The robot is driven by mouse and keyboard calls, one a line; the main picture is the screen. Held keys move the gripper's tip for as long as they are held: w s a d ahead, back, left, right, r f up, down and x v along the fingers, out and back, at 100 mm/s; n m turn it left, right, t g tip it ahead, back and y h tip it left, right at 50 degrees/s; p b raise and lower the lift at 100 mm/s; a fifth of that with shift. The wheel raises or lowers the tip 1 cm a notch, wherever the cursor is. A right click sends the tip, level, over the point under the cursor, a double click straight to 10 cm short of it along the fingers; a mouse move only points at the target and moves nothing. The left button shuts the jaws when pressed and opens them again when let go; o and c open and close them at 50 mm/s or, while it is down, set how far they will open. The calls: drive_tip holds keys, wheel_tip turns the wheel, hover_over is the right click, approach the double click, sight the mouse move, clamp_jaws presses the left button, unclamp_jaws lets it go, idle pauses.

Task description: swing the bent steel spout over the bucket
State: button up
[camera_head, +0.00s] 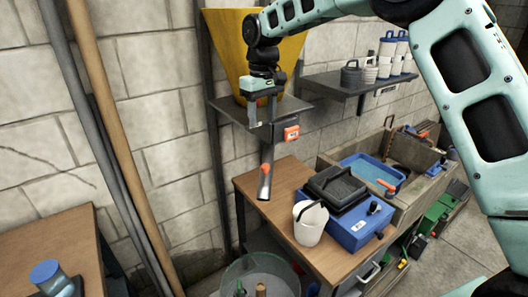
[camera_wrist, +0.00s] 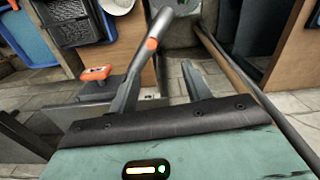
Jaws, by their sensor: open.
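The steel spout (camera_head: 265,177), with an orange band, hangs down below the hopper shelf. Its lower end is left of the bucket, near the left part of the bench top. The white bucket (camera_head: 309,226) with a dark handle stands upright on the bench. My gripper (camera_head: 263,114) is open at the shelf's front edge, above the spout. In the wrist view, the spout (camera_wrist: 156,34) runs up from the left finger of my gripper (camera_wrist: 160,87); I cannot tell whether they touch. Part of the bucket (camera_wrist: 117,5) shows at the top edge. The spout's upper end is hidden.
The yellow hopper (camera_head: 225,45) stands on the shelf (camera_head: 300,103), with an orange-marked fitting (camera_head: 291,133) at its front. A blue case (camera_head: 360,228) and black tray (camera_head: 335,185) sit beside the bucket. A clear round tub (camera_head: 232,276) stands below the bench (camera_head: 262,204).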

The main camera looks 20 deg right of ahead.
sight(266, 166)
drive_tip(key=f+p, duration=0.1)
drive_tip(key=f, duration=0.4)
drive_tip(key=w+d+f+p, duration=0.1)
drive_tip(key=f+p, duration=0.1)
drive_tip(key=f, duration=0.4)
drive_tip(key=f+p, duration=0.2)
drive_tip(key=f, duration=0.4)
drive_tip(key=shift+w+d+f, duration=0.1)
drive_tip(key=shift+w+d, duration=0.15)
drive_tip(key=shift+w, duration=0.15)
clamp_jaws()
